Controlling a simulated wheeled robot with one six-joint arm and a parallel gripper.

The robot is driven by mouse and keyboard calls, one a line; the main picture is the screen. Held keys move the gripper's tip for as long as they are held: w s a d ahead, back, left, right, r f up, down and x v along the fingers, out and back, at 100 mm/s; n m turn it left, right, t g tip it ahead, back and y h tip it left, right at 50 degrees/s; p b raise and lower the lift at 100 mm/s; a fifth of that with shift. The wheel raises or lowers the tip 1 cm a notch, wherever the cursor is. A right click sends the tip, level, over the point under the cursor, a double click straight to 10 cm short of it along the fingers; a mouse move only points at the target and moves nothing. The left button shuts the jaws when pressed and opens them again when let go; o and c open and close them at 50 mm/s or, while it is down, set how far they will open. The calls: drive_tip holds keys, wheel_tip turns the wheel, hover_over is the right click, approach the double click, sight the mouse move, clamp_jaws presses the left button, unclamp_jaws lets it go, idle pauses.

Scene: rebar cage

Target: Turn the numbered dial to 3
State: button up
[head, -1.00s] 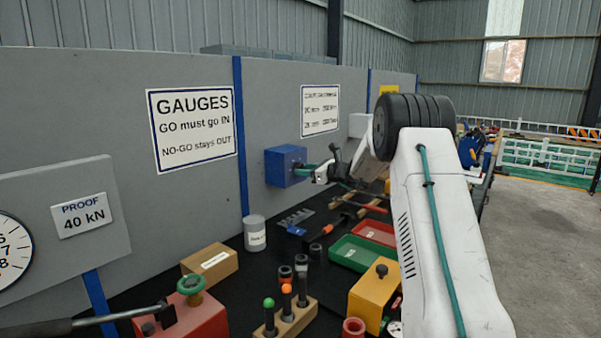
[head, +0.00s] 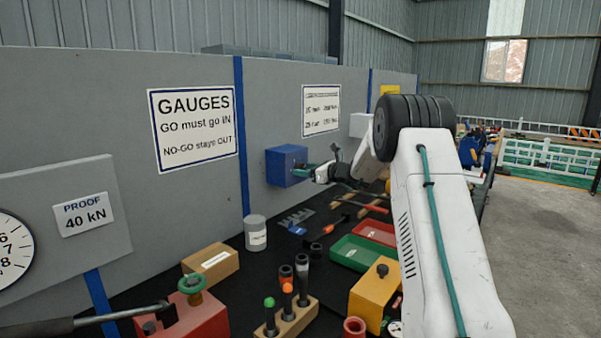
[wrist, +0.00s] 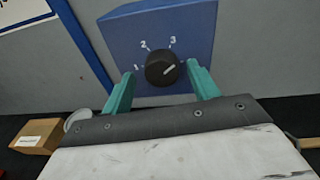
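The numbered dial is a round black knob (wrist: 163,69) on the face of a blue box (wrist: 205,25), in the wrist view. White numbers 1, 2 and 3 stand around it from left to top right. Its white pointer line aims right and slightly up, clockwise past the 3. My gripper (wrist: 161,74) is open, with one teal finger on each side of the knob and a visible gap on both sides. In the head view the blue box (head: 285,165) is on the grey wall, with my gripper (head: 298,173) at its right side; the knob is hidden there.
Below the box, the black bench holds a grey canister (head: 255,233), a cardboard box (head: 210,263), a green tray (head: 358,253), a red tray (head: 376,232) and a yellow block (head: 374,295). A gauges sign (head: 194,125) hangs on the wall to the left.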

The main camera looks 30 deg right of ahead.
drive_tip(key=v, duration=0.7)
drive_tip(key=shift+s, duration=0.4)
drive_tip(key=shift+d, duration=0.1)
